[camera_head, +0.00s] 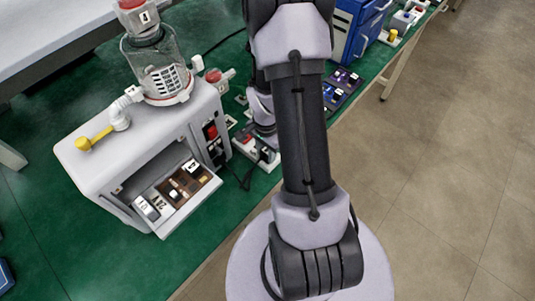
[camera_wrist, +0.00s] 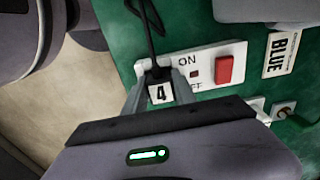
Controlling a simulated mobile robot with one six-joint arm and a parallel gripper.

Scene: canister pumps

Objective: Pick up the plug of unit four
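The black plug (camera_wrist: 157,75) has a white label with a 4 and a black cable running up from it. It is at the left end of a white socket plate (camera_wrist: 207,64) marked ON and OFF, with a red switch (camera_wrist: 225,69). My gripper (camera_wrist: 161,79) has one grey fingertip against each side of the plug, with no clear gap. I cannot tell whether the plug is still seated in the plate. In the head view, my own arm covers most of the gripper. The unit labelled 4 (camera_head: 140,140) stands at left with a glass canister on top.
A label reading BLUE (camera_wrist: 281,54) and another socket plate (camera_wrist: 284,112) lie right of the plug. The green bench (camera_head: 60,245) has other units, including a blue one (camera_head: 352,28) at the back. Open floor (camera_head: 450,160) lies to the right.

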